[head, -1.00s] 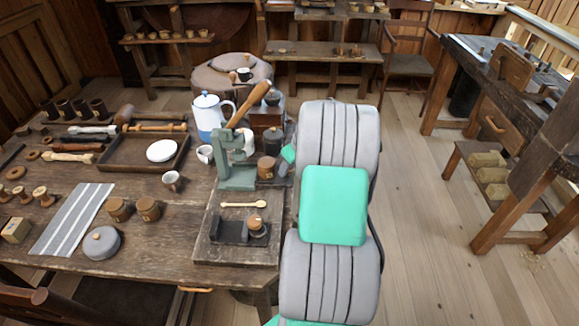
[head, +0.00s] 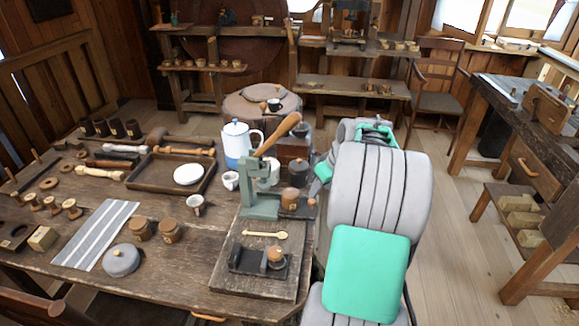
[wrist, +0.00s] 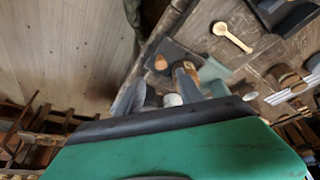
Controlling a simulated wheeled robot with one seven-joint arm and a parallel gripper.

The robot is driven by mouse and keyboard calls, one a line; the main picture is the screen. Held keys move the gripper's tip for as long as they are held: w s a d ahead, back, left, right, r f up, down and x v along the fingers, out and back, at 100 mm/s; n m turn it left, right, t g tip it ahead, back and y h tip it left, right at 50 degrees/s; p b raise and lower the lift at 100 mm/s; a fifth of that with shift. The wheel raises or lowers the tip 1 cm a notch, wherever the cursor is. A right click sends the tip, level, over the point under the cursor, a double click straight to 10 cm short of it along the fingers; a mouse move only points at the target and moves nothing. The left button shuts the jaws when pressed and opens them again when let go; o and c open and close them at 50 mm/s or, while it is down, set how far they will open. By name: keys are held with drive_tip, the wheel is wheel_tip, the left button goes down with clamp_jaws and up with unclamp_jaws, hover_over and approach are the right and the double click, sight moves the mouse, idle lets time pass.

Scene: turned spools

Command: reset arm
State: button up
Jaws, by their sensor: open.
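My gripper (wrist: 174,92) shows in the wrist view with its two grey fingers spread apart and nothing clearly held between them. The table edge and small items show beyond the fingers. In the head view my grey and green arm stands in front of the right end of the table, and its folded links hide most of the gripper. Only a small green part shows beside the dark canister (head: 299,172). The green lever press (head: 262,197) with its wooden handle stands just left of my arm. I cannot tell whether anything touches.
The wooden table (head: 190,265) holds a tray (head: 148,185), a blue-white pot (head: 236,140), cups and a striped cloth (head: 97,232). A wooden spoon (head: 266,235) lies on a board by the press. Open floor (head: 455,235) lies right of my arm, before a workbench (head: 545,130).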

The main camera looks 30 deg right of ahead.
drive_tip(key=s+a+f+m+g, duration=0.35)
drive_tip(key=s+f+m, duration=0.4)
drive_tip(key=s, duration=0.25)
drive_tip(key=s+a, duration=0.5)
drive_tip(key=a, duration=0.2)
drive_tip(key=w+a+r+n+t, duration=0.1)
drive_tip(key=a+r+n, duration=0.2)
drive_tip(key=a, duration=0.8)
drive_tip(key=a+r+n+t, duration=0.1)
drive_tip(key=a+r+n, duration=0.3)
drive_tip(key=a+r, duration=0.4)
drive_tip(key=a, duration=0.4)
drive_tip(key=shift+w, duration=0.4)
